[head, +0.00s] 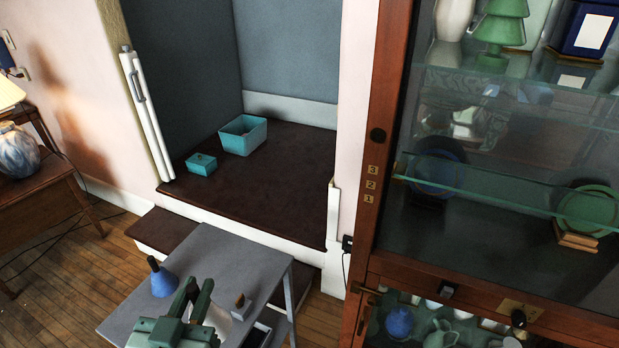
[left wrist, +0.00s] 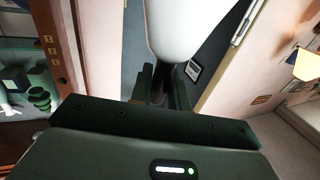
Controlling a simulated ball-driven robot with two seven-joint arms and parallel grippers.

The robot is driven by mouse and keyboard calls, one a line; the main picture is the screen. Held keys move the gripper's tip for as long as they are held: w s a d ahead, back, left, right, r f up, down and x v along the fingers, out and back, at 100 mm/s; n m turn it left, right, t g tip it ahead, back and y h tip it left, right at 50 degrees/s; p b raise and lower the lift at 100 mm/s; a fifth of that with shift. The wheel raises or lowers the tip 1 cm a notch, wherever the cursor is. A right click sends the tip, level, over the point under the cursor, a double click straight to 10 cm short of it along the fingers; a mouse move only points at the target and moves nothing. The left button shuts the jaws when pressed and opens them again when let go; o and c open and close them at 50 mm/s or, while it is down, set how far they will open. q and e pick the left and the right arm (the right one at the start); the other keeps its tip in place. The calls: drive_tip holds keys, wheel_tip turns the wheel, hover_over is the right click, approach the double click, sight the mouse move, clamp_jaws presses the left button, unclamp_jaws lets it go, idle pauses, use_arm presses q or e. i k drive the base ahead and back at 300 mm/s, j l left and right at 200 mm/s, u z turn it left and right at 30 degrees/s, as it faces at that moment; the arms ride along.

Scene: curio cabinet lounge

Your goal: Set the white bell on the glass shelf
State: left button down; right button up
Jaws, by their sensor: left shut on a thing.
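My left gripper (head: 195,292) is over the grey table in the head view, shut on the white bell (head: 217,318). In the left wrist view, the white bell (left wrist: 185,28) extends from between the gripper's fingers (left wrist: 163,88), its dark handle between them. The gripper hides part of the bell in the head view. The glass shelf (head: 490,200) with a pale green edge is inside the wooden cabinet at the right, well away from the gripper. Another glass shelf (head: 450,78) is above it. My right gripper is in neither view.
A blue bell (head: 162,281) and a small brown-knobbed grey object (head: 241,305) stand on the grey table (head: 232,258). The cabinet's wooden post (head: 385,130) stands before the shelves' left end. Dark plates and green ornaments occupy the cabinet. Teal boxes (head: 243,140) sit in the alcove.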

sight(547, 196)
drive_tip(key=j+z, duration=0.25)
drive_tip(key=z, duration=0.25)
drive_tip(key=j+z, duration=0.3)
drive_tip(key=z, duration=0.2)
